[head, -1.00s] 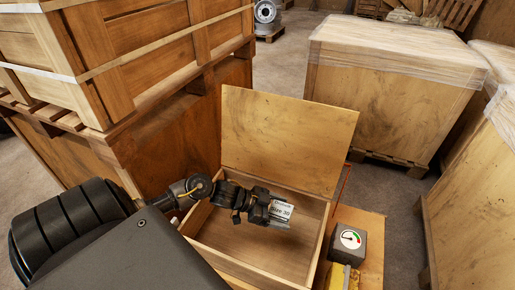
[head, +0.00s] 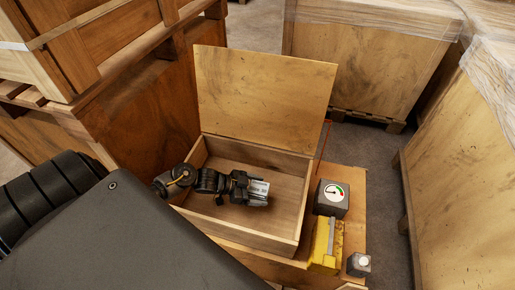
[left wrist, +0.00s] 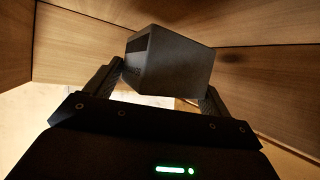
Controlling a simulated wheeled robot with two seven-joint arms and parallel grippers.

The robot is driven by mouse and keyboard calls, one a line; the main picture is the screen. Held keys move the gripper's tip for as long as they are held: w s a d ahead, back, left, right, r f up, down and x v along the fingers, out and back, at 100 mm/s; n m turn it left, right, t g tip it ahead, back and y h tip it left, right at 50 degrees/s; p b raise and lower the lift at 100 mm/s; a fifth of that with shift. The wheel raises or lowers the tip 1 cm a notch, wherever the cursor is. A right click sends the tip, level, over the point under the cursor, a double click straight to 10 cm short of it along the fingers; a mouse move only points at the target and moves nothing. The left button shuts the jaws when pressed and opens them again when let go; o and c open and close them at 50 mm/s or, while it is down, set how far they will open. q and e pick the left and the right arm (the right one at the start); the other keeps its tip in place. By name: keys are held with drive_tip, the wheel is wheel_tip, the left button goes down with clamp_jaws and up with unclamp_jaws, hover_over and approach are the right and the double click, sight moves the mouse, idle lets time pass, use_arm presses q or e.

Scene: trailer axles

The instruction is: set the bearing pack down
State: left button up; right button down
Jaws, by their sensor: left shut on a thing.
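In the left wrist view the pack (left wrist: 178,62) looks dark and sits between the two fingers of the gripper (left wrist: 162,82). The open wooden box (head: 240,232) surrounds the gripper and pack in the head view, and its walls (left wrist: 270,88) rise around them in the left wrist view. Its lid (head: 265,95) stands up at the back. I cannot tell whether the pack touches the box floor. My right gripper is not in view.
Right of the box, a wooden board (head: 353,190) carries a grey dial gauge (head: 332,198), a yellow thing (head: 325,242) and a small grey block (head: 358,264). Large crates stand at the left (head: 140,110) and right (head: 450,180). The box floor (head: 275,220) beside the gripper looks bare.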

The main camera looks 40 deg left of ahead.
sight(258, 195)
use_arm(q)
wheel_tip(258, 195, down, 4)
drive_tip(key=shift+r+b, duration=0.2)
drive_tip(key=shift+b, duration=0.15)
drive_tip(key=shift+f, duration=0.2)
drive_tip(key=shift+f, duration=0.1)
drive_tip(key=o, duration=1.1)
drive_tip(key=shift+o, duration=0.2)
